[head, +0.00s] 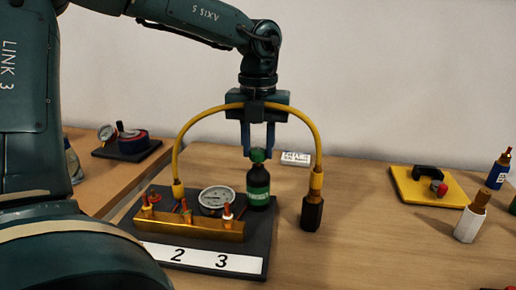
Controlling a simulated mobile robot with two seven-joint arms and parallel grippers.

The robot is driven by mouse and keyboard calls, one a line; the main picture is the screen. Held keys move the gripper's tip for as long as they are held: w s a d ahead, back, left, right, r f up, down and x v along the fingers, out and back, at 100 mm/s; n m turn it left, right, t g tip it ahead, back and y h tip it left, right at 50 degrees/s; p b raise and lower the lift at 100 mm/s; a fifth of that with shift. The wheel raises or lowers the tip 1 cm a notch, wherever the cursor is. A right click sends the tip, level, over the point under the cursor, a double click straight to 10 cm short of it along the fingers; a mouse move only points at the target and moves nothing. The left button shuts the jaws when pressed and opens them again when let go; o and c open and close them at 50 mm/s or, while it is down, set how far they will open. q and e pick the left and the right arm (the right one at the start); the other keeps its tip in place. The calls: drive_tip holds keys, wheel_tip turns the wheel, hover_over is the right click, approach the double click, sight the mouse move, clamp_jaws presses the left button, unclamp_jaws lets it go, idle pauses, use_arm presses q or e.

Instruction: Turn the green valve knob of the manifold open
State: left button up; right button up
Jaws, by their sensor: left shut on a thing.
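The brass manifold (190,226) lies on a dark base plate (262,232), with several orange-red stems on top and a white strip (205,259) marked 2 and 3 in front. A round gauge (216,198) stands behind it. No other green knob shows on the manifold. My right gripper is not in view.
A yellow hose (190,138) arches from the manifold's left, across my left gripper's body, to a dark fitting (312,213) on the right. A yellow plate (430,191) and several bottles stand at right. A white label (296,158) lies behind. The table's middle right is clear.

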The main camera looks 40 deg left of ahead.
sight(258, 151)
use_arm(q)
drive_tip(key=shift+n, duration=1.1)
drive_tip(key=o, duration=1)
drive_tip(key=shift+c, duration=0.2)
drive_tip(key=shift+r, duration=0.15)
wheel_tip(258, 151, up, 13)
drive_tip(key=p, duration=0.2)
